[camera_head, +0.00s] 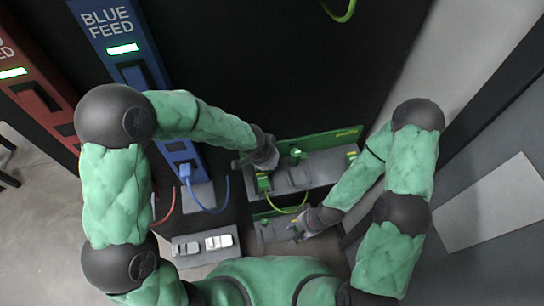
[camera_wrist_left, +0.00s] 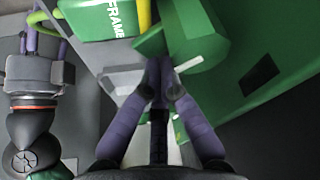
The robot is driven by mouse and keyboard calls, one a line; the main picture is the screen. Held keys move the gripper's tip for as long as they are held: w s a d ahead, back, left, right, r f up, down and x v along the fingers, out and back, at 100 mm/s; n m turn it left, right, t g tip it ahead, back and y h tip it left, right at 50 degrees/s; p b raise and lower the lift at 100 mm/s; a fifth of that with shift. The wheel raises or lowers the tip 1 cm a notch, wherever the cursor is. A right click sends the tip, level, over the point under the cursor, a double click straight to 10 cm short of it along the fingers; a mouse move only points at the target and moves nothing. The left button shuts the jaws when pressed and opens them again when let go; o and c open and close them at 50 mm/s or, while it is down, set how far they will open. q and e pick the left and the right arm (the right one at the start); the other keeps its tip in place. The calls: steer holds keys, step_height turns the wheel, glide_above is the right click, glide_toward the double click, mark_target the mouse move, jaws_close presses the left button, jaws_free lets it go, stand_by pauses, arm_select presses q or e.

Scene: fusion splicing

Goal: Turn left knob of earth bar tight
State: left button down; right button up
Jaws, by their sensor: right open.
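The earth bar (camera_head: 320,146) is a green panel above a grey base, right of centre in the head view. Green knobs stand along it, one in the middle (camera_head: 297,153) and one at the right end (camera_head: 352,158). My left gripper (camera_head: 262,166) is over its left end and partly hides that area. In the left wrist view, my left gripper's purple fingers (camera_wrist_left: 160,72) are together, their tips close against a green round knob (camera_wrist_left: 185,35) with a white strip; contact is unclear. My right gripper (camera_head: 297,228) is below the bar, open; it also shows in the left wrist view (camera_wrist_left: 42,42).
A green block marked FRAME (camera_wrist_left: 108,18) with a yellow-green cable is near the left fingers. The cable (camera_head: 288,209) loops below the bar. A blue feed unit (camera_head: 130,60) and red unit (camera_head: 35,85) stand at left. A grey tray (camera_head: 185,260) lies below.

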arm_select(q)
steer(key=shift+s+a+m+p, duration=0.15)
steer(key=shift+s+m+p, duration=0.15)
steer(key=shift+m+p, duration=0.2)
steer(key=shift+s+a, duration=0.1)
steer(key=shift+s, duration=0.1)
steer(key=shift+s+a+f, duration=0.1)
steer(key=shift+s+a, duration=0.1)
steer(key=shift+s, duration=0.15)
arm_select(e)
steer(key=shift+r, duration=0.9)
arm_select(q)
steer(key=shift+s+a, duration=0.1)
steer(key=shift+a, duration=0.1)
arm_select(e)
steer(key=shift+f, duration=0.1)
arm_select(q)
steer(key=shift+s, duration=0.2)
arm_select(e)
steer(key=shift+f, duration=0.2)
stand_by(0.4)
arm_select(q)
steer(key=shift+s+d+b, duration=0.2)
steer(key=shift+s+b, duration=0.3)
steer(key=shift+b, duration=0.15)
steer(key=shift+s, duration=0.1)
arm_select(e)
steer(key=shift+f, duration=0.45)
